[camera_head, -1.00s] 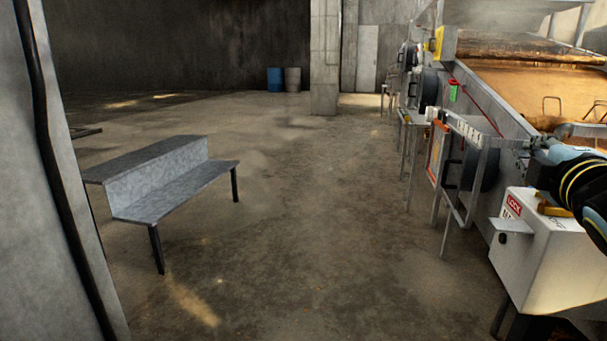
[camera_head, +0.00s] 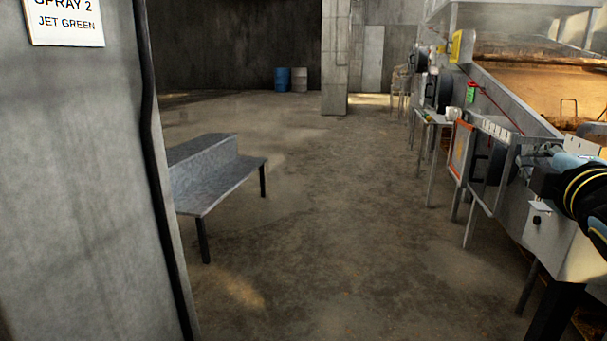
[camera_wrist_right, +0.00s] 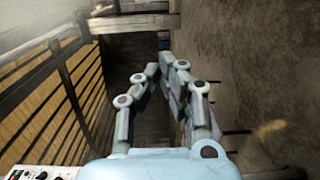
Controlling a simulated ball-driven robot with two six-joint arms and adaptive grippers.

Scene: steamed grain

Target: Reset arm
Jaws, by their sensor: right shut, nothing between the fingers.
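My right gripper (camera_head: 532,156) shows at the right edge of the head view, on a black wrist with yellow rings. It is in front of the long metal machine with the tan bed (camera_head: 530,85). In the right wrist view its grey jointed fingers (camera_wrist_right: 163,68) are shut with nothing between them. My left gripper is in neither view.
A grey wall panel (camera_head: 85,170) with a sign (camera_head: 66,20) reading "JET GREEN" fills the left side. A metal bench (camera_head: 225,180) stands beside it. Small side tables line the machine. The concrete floor (camera_head: 330,220) between is clear. Blue and grey barrels (camera_head: 283,78) stand far back.

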